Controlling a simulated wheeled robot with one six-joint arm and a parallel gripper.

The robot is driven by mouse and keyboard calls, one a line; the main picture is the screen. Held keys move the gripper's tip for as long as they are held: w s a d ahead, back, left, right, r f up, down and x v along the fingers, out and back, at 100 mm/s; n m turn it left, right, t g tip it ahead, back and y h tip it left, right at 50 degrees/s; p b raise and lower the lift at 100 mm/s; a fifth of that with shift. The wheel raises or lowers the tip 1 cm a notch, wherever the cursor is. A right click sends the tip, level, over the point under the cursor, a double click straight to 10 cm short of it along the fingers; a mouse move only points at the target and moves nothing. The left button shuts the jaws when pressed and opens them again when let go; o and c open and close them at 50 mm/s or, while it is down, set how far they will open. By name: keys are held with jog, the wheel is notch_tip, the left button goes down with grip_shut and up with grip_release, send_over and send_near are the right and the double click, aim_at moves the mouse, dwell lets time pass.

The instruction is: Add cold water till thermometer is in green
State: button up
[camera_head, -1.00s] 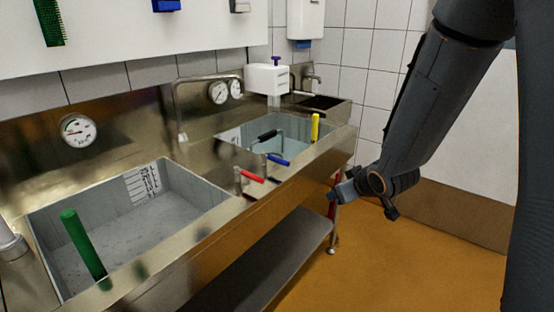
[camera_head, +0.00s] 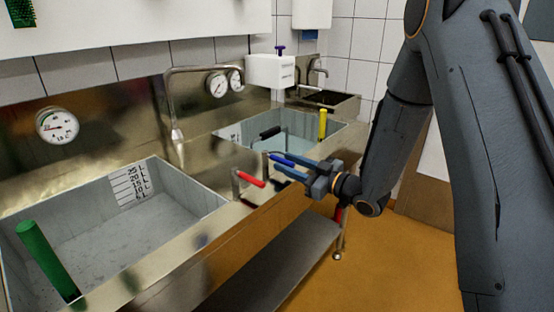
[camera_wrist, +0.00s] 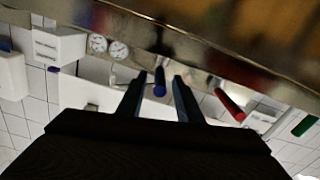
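The sink unit has a blue lever (camera_head: 280,159) and a red lever (camera_head: 249,179) on its front edge. My gripper (camera_head: 282,165) is at the blue lever, fingers pointing left. In the wrist view my gripper (camera_wrist: 158,92) is open, with the blue lever's end (camera_wrist: 160,84) between its two fingers. I cannot tell whether they touch it. The red lever (camera_wrist: 229,105) is to the right there. A round dial thermometer (camera_head: 57,125) is on the backsplash above the left basin (camera_head: 190,212); its needle is too small to read surely. A tap spout (camera_head: 176,110) hangs between the basins.
Two more dials (camera_head: 216,84) are on the backsplash by the middle basin. A green handle (camera_head: 47,260) stands in the left basin, a yellow one (camera_head: 322,124) by the middle basin. A white box (camera_head: 270,71) is behind. A shelf (camera_head: 285,262) runs below; orange floor is clear.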

aim_at(269, 156)
jog(key=shift+p+x, duration=0.3)
jog(key=shift+x, duration=1.7)
grip_shut()
